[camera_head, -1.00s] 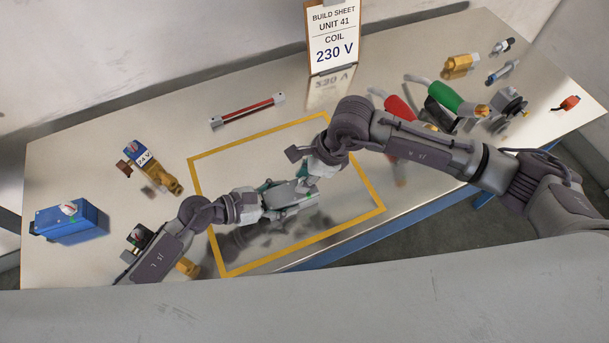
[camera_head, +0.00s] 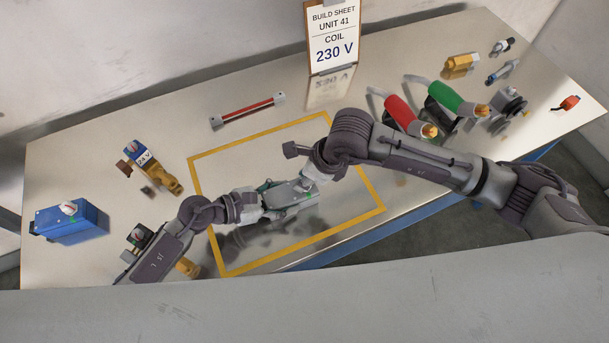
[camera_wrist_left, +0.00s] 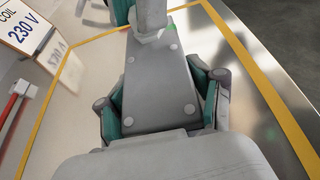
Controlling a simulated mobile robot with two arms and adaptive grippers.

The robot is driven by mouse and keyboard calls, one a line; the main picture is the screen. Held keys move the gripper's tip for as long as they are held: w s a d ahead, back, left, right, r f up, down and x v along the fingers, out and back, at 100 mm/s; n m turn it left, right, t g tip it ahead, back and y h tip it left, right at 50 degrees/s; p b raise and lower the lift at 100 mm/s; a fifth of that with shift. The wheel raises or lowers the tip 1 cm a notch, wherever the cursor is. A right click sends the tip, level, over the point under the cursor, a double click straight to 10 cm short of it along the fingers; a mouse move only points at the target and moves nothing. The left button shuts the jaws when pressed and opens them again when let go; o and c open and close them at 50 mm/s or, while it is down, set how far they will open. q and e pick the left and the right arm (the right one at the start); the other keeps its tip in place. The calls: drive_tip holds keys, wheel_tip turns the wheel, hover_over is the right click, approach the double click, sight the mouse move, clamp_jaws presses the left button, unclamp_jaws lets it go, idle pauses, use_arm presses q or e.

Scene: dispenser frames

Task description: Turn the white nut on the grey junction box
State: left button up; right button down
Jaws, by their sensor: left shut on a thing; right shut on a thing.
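The grey junction box (camera_head: 288,195) is inside the yellow outline on the table. My left gripper (camera_head: 268,203) is shut on it from the left. In the left wrist view the box's lid (camera_wrist_left: 160,85) with its screws lies between the teal pads of my left gripper (camera_wrist_left: 160,103). A whitish nut (camera_wrist_left: 155,37) shows at the box's far end, partly hidden. My right gripper (camera_head: 312,178) is shut at that end, apparently around the nut; its fingertips are mostly hidden by its own wrist in the head view.
A build sheet (camera_head: 334,38) reading 230 V stands at the back. A red bar (camera_head: 247,110) lies behind the yellow outline (camera_head: 375,211). A brass valve with a 24 V coil (camera_head: 150,165) and a blue box (camera_head: 72,222) are left. Red (camera_head: 400,112) and green (camera_head: 444,96) handled tools are right.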

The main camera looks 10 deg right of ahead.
use_arm(q)
drive_tip(key=shift+a+f, duration=0.1)
drive_tip(key=shift+f, duration=0.2)
use_arm(e)
drive_tip(key=shift+a, duration=0.1)
use_arm(q)
drive_tip(key=shift+s, duration=0.1)
use_arm(e)
drive_tip(key=c, duration=0.9)
unclamp_jaws()
drive_tip(key=v, duration=1.2)
drive_tip(key=shift+s, duration=0.15)
use_arm(q)
drive_tip(key=o, duration=1.2)
drive_tip(key=shift+c, duration=0.2)
drive_tip(key=shift+o, duration=1.3)
drive_tip(key=shift+r, duration=0.15)
drive_tip(key=shift+r, duration=0.1)
